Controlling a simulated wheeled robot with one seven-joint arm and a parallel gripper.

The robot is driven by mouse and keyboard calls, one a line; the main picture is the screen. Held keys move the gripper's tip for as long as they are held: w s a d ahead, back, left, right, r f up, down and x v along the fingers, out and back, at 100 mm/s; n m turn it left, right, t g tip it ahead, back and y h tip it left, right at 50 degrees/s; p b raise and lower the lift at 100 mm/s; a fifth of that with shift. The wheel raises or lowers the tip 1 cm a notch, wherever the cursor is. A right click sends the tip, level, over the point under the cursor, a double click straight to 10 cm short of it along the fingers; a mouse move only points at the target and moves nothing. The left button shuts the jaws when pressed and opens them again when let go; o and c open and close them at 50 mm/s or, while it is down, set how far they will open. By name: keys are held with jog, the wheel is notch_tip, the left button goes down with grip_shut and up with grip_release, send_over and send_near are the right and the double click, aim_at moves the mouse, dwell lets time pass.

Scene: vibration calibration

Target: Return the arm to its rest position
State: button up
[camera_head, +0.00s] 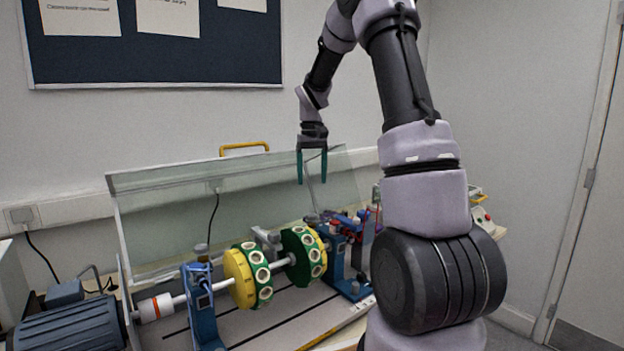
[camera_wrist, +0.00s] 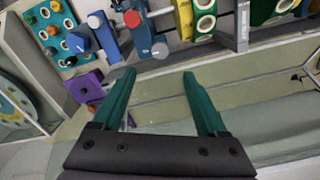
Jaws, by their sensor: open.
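My gripper (camera_head: 312,165) hangs from my raised arm, fingers pointing down, above the right part of the vibration rig in the head view. Its two green fingers are apart with nothing between them. It also shows open and empty in the wrist view (camera_wrist: 160,95). The rig has a shaft with two green-and-yellow discs, the left disc (camera_head: 248,276) and the right disc (camera_head: 303,256), held by blue bearing stands (camera_head: 202,305). The gripper appears clear of the rig, though the exact gap is hard to judge.
A clear guard panel (camera_head: 160,215) with a yellow handle (camera_head: 244,147) stands behind the rig. A motor (camera_head: 75,325) is at the lower left. A purple block (camera_wrist: 85,86) and a panel of knobs (camera_wrist: 62,35) show in the wrist view. Open air surrounds the upper arm before the wall.

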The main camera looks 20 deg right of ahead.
jog(key=s+a+r+t, duration=0.2)
jog(key=s+a+r, duration=0.1)
jog(key=s+r, duration=0.4)
jog(key=s+a+r+m+t, duration=0.1)
jog(key=s+r, duration=0.1)
jog(key=s, duration=0.5)
jog(key=s+a+r+m+t+y, duration=0.1)
jog(key=s+a+r+t, duration=0.1)
jog(key=s, duration=0.6)
jog(key=s+a+r+m+t+y, duration=0.1)
jog(key=s+a+r+t, duration=0.1)
jog(key=s, duration=0.5)
jog(key=shift+s+r, duration=0.15)
jog(key=shift+r, duration=0.6)
